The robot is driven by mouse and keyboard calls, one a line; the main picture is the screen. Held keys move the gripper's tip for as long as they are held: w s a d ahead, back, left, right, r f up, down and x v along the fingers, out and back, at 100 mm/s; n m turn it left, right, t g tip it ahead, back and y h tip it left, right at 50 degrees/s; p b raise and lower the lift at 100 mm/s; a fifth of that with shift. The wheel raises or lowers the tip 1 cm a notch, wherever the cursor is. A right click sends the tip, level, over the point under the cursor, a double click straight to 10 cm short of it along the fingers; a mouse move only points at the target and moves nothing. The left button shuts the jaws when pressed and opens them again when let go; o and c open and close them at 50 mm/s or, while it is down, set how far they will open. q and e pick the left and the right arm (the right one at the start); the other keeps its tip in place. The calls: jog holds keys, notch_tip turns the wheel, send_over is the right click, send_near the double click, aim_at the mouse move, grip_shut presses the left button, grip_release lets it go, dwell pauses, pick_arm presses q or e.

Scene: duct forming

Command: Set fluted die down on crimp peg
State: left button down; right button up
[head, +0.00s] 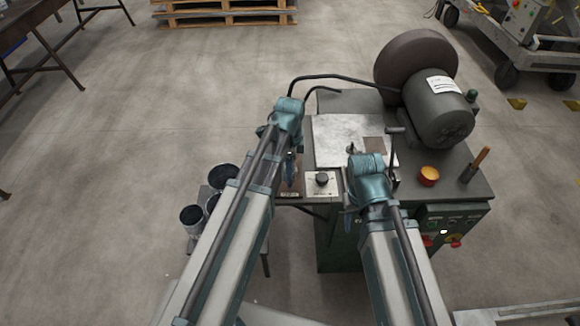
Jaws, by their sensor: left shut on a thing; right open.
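My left gripper (290,168) points down over the left part of the bench, above a brown board with a small label. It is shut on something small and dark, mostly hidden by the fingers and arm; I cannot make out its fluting. A white plate (318,191) just to its right carries a short dark round piece (322,179), which may be the crimp peg; I cannot tell for sure. My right gripper (350,216) is open, mostly hidden under its wrist, at the bench's front edge right of the white plate.
A large dark wheel (408,62) with a grey motor (440,108) stands at the back right. A pale metal plate (338,138) lies mid-bench. An orange-topped pot (428,176) and a wooden-handled tool (476,164) stand right. Dark-mouthed cans (191,216) stand left.

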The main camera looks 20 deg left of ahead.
pick_arm(q)
jog(key=shift+f+b, duration=1.7)
jog(key=shift+f, duration=0.35)
jog(key=shift+f+b, duration=0.3)
jog(key=shift+c, duration=0.8)
grip_release()
jog(key=shift+r, duration=0.15)
notch_tip(320, 180, up, 14)
jog(key=p, duration=1.4)
jog(key=shift+f, duration=0.2)
